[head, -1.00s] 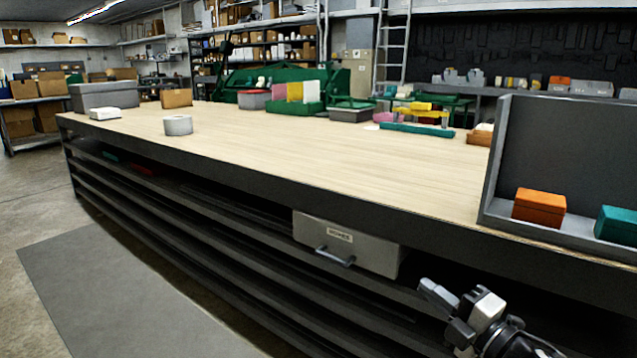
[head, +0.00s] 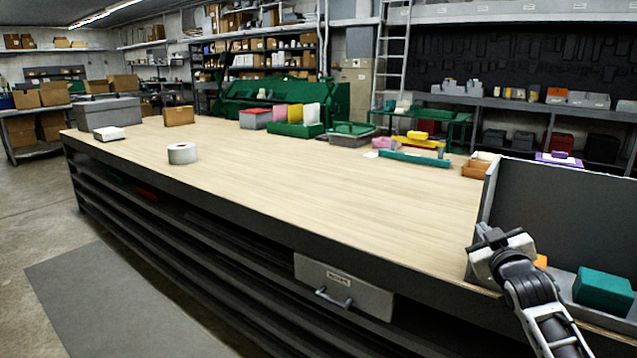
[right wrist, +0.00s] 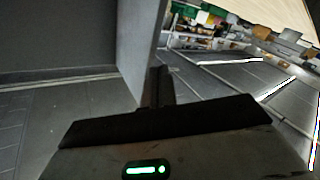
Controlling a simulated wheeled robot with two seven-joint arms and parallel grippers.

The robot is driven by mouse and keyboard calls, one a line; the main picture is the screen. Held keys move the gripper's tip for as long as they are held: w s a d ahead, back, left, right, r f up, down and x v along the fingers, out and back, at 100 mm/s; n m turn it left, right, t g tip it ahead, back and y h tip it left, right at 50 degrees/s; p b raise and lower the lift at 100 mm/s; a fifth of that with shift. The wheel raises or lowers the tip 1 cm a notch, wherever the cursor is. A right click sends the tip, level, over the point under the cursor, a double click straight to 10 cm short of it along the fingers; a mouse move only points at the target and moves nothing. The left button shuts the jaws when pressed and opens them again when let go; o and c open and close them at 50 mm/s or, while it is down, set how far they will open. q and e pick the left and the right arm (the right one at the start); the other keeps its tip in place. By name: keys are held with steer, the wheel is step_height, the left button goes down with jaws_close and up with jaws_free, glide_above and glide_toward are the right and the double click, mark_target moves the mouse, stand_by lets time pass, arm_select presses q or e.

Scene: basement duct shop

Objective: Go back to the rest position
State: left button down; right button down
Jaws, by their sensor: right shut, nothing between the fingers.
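My right gripper (head: 489,240) is at the right of the head view, raised to about the left edge of the grey open-fronted bin (head: 560,210) on the bench. It is shut and empty. In the right wrist view its dark fingers (right wrist: 157,88) are together, with nothing between them. My right arm hides most of the orange box (head: 541,262) in the bin. My left gripper is in neither current view.
The long bench (head: 330,185) has a wide clear top. A teal box (head: 604,292) sits in the bin, right of my arm. A grey drawer (head: 343,286) is under the bench edge. A tape-like roll (head: 183,154) stands at the left.

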steer(key=s+a+f+m+g+y, duration=0.1)
steer(key=s+a+f+g+y, duration=0.1)
steer(key=s+a+f, duration=0.55)
steer(key=s+a+f+g+y, duration=0.15)
steer(key=s+a+f, duration=0.35)
steer(key=s+f, duration=0.6)
steer(key=s+a+f+g+y, duration=0.1)
steer(key=s+a+f+g, duration=0.1)
steer(key=s, duration=0.7)
steer(key=s+a+f+m+g+y, duration=0.1)
steer(key=s+a+f, duration=0.2)
steer(key=s+a, duration=0.3)
steer(key=s, duration=0.4)
steer(key=shift+s+f+g, duration=0.25)
steer(key=shift+f+g, duration=0.1)
steer(key=shift+f, duration=0.05)
